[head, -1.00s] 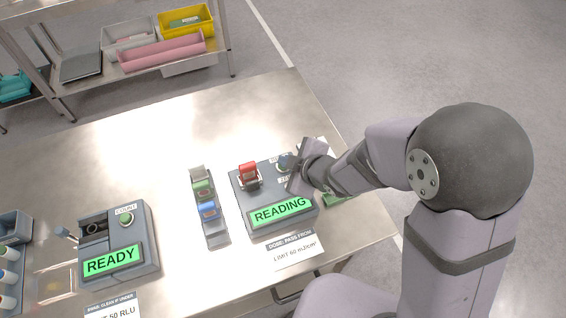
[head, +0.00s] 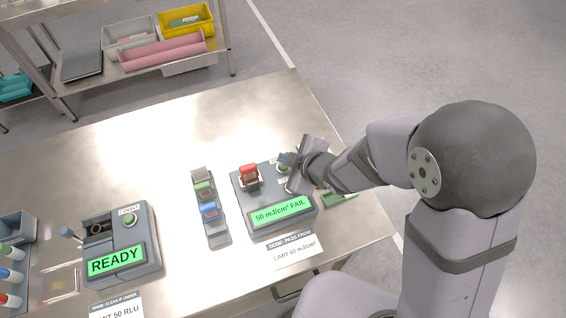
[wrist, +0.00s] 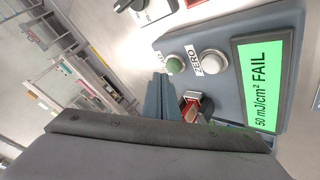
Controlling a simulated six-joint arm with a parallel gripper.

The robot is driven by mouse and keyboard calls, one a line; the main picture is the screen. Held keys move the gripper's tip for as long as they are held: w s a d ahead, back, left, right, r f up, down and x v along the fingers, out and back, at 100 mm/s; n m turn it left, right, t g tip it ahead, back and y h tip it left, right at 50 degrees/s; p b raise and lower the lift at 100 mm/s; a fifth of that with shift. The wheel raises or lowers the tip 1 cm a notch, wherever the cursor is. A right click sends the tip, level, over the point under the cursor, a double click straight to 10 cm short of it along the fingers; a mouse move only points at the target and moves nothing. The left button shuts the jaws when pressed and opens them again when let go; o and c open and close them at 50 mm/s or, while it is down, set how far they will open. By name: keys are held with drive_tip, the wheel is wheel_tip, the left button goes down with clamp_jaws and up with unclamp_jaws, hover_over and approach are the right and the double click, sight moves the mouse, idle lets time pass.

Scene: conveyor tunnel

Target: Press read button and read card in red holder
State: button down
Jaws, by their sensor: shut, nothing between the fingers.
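The dose reader (head: 272,228) sits on the steel table, its green screen (head: 281,214) showing "50 mJ/cm² FAIL". The red holder (head: 249,177) stands in the reader's slot, and it shows in the wrist view (wrist: 192,108) with a pale card in it. The green read button (head: 283,167) is at the reader's far right; in the wrist view the button (wrist: 174,65) is uncovered beside a grey ZERO button (wrist: 213,62). My gripper (head: 289,171) is shut and empty, close to the buttons at the reader's right side. Whether its tip touches anything is unclear.
A rack (head: 211,209) with grey, green and blue holders stands left of the reader. A limit card (head: 293,249) reading "LIMIT 60 mJ/cm²" lies in front. A second device (head: 122,243) shows READY at left. A shelf (head: 100,68) with bins stands behind.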

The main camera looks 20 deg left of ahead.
drive_tip(key=shift+r, duration=0.1)
wheel_tip(320, 180, up, 5)
drive_tip(key=p, duration=0.4)
drive_tip(key=shift+p, duration=0.3)
idle(0.4)
drive_tip(key=w+d+m+h, duration=0.2)
drive_tip(key=d+m+h, duration=0.7)
drive_tip(key=d, duration=1.4)
drive_tip(key=s+d+r+m+g+y, duration=0.1)
drive_tip(key=s+d+m+g, duration=0.4)
drive_tip(key=s+d+m, duration=0.5)
drive_tip(key=s+m, duration=0.1)
drive_tip(key=s, duration=0.1)
drive_tip(key=shift+s+d+r, duration=0.3)
